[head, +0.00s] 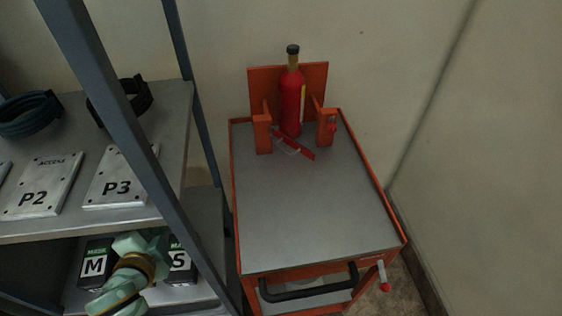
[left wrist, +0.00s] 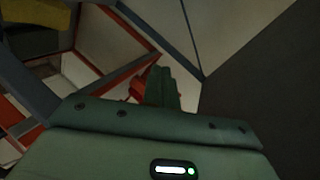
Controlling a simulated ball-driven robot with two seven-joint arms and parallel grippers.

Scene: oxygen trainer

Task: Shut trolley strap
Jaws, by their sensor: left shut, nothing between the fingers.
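The trolley (head: 310,205) has a grey top and orange rim and stands right of the shelf in the head view. A red cylinder (head: 291,100) with a dark cap stands upright at its back, between two orange posts. The red strap (head: 294,145) slants down to the right in front of the cylinder, its right end apart from the right post (head: 327,127). A small red part (head: 333,127) sits on that post. My left gripper (left wrist: 162,88) is shut and empty in the left wrist view, with orange trolley parts beyond it. My right gripper is not in view.
A grey shelf unit stands at left, with plates P2 (head: 42,186) and P3 (head: 118,180), dark rings, and mask boxes below. Its post (head: 130,150) is beside the trolley. A black handle (head: 308,284) is at the trolley's front. The trolley top is mostly clear.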

